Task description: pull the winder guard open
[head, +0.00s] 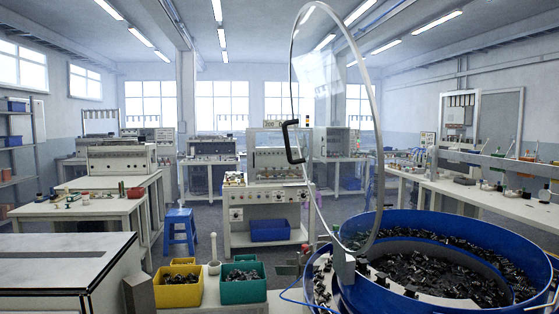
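No gripper of mine shows in the head view. A pale machine (265,205) stands mid-room, with dials on its lower front and a boxy upper unit (279,154) that shows rows of parts in its opening. It looks like a winder, but I cannot make out for certain a guard on it or whether one is open or shut. Nearer, a clear round cover (322,80) with a pale rim stands raised and tilted, almost edge-on, by the large blue bowl (455,222). A black handle (291,142) is on its left edge. Black connectors fill the bowl.
A yellow bin (178,292) and a green bin (243,290) of parts stand in front. A white-topped cabinet (60,262) fills the lower left. A blue stool (180,228) stands on open floor left of the machine. Benches line the right.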

